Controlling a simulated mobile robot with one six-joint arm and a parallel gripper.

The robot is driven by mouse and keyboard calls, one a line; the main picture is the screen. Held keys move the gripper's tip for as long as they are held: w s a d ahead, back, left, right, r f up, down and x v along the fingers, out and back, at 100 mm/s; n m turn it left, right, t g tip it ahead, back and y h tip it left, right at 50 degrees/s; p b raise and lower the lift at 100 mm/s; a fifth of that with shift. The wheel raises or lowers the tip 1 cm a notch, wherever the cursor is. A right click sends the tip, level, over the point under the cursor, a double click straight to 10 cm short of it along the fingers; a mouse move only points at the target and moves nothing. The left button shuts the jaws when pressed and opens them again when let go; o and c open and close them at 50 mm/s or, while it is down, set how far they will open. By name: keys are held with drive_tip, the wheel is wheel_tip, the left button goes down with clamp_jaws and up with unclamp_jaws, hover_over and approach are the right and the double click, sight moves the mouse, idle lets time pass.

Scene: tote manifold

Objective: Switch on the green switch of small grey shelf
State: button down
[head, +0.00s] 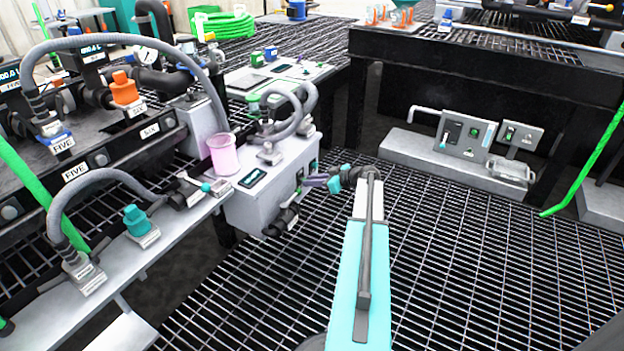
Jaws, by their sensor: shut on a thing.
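A small grey shelf unit (250,205) stands left of centre, with hoses and a dark display on top and small dark and green fittings on its right face. My gripper (307,184), with purplish fingers and a teal part behind them, reaches left to that face. Its jaws are shut at a small fitting there that appears to be the green switch. The fingers mostly hide this fitting, so its position, on or off, cannot be told.
A pink cup (223,155) stands by the unit's back left corner. A grey shelf (410,147) at the back right carries panels with green parts. Open black grating (460,260) lies around my arm.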

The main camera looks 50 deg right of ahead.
drive_tip(key=r+g+p, duration=0.1)
drive_tip(key=g+p, duration=0.1)
drive_tip(key=p, duration=0.1)
drive_tip(key=r+g+h+p, duration=0.1)
drive_tip(key=g+p, duration=0.1)
drive_tip(key=p, duration=0.1)
drive_tip(key=shift+w, duration=0.35)
drive_tip(key=shift+g+p, duration=0.3)
drive_tip(key=shift+p, duration=0.15)
drive_tip(key=shift+a+g+p, duration=0.1)
drive_tip(key=shift+g+p, duration=0.2)
drive_tip(key=c, duration=1.7)
unclamp_jaws()
drive_tip(key=shift+w, duration=0.1)
drive_tip(key=shift+r, duration=0.1)
drive_tip(key=p+v, duration=0.3)
drive_tip(key=v, duration=1)
drive_tip(key=shift+s+r, duration=0.25)
drive_tip(key=shift+s, duration=0.05)
